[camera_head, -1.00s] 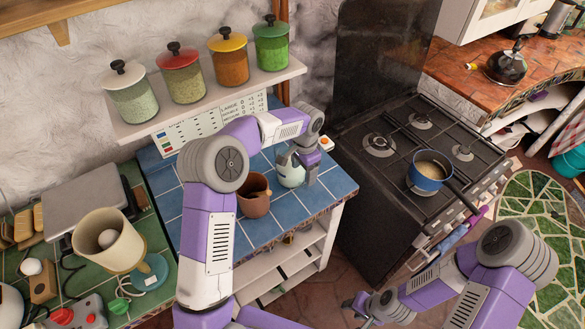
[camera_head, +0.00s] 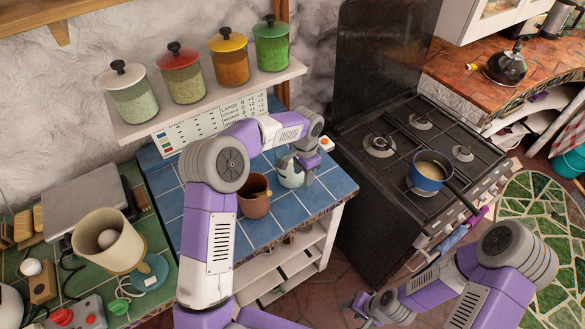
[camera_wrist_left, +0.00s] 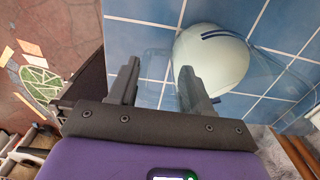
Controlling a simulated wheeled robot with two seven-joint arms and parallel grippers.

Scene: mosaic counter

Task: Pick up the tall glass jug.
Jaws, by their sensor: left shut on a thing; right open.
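The tall glass jug (camera_wrist_left: 156,66) is clear and hard to make out; its faint outline shows between my fingers in the left wrist view, over the blue tiles. My left gripper (camera_wrist_left: 155,82) is shut on it; the fingers stand apart with the glass between them. In the head view my left gripper (camera_head: 300,165) is over the right part of the blue-tiled counter, and I cannot make out the jug there. My right gripper (camera_head: 357,304) is open and empty, low in front of the stove.
A pale rounded vessel (camera_wrist_left: 212,58) stands right beside my left fingers; it also shows in the head view (camera_head: 290,174). A brown mug (camera_head: 254,203) stands left of it. The stove (camera_head: 385,185) with a blue pot (camera_head: 428,178) is to the right. A jar shelf (camera_head: 215,97) hangs behind.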

